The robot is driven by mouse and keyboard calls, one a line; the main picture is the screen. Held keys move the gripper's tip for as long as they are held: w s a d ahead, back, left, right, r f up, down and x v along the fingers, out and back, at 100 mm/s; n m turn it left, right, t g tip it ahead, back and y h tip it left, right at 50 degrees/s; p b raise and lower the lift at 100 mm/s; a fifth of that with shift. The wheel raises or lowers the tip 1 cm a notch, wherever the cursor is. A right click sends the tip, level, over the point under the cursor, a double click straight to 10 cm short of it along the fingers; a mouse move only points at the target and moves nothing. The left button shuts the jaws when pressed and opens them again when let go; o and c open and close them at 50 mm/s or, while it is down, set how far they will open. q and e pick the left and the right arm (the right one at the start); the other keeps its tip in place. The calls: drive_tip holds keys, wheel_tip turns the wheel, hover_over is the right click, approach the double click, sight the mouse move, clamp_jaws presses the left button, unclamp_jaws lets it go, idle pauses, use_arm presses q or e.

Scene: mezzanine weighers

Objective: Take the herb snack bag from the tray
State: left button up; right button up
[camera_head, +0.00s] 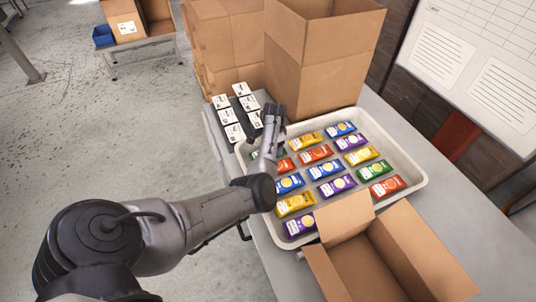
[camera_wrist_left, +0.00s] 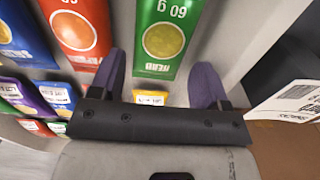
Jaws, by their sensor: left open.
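The tray (camera_head: 416,160) is a pale, shallow, rounded tray holding rows of small snack bags in green, red, yellow, blue and purple. A green bag (camera_head: 254,155) lies at its left end, partly hidden by my left arm; another green bag (camera_head: 376,170) lies toward the right. In the left wrist view a green bag (camera_wrist_left: 163,32) marked 60 g lies between and beyond the fingers of my left gripper (camera_wrist_left: 160,82). The gripper is open and holds nothing. In the head view my left gripper (camera_head: 274,118) is over the tray's left end. My right gripper is out of view.
A red bag (camera_wrist_left: 75,28) lies beside the green one. An open cardboard box (camera_head: 385,262) stands at the tray's near side and a tall one (camera_head: 315,70) behind it. White-labelled items (camera_head: 235,133) lie left of the tray. A whiteboard (camera_head: 480,60) is at right.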

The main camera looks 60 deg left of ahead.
use_arm(q)
drive_tip(key=shift+f+b, duration=0.35)
drive_tip(key=shift+f, duration=1.55)
drive_tip(key=shift+c, duration=0.5)
drive_tip(key=c, duration=0.5)
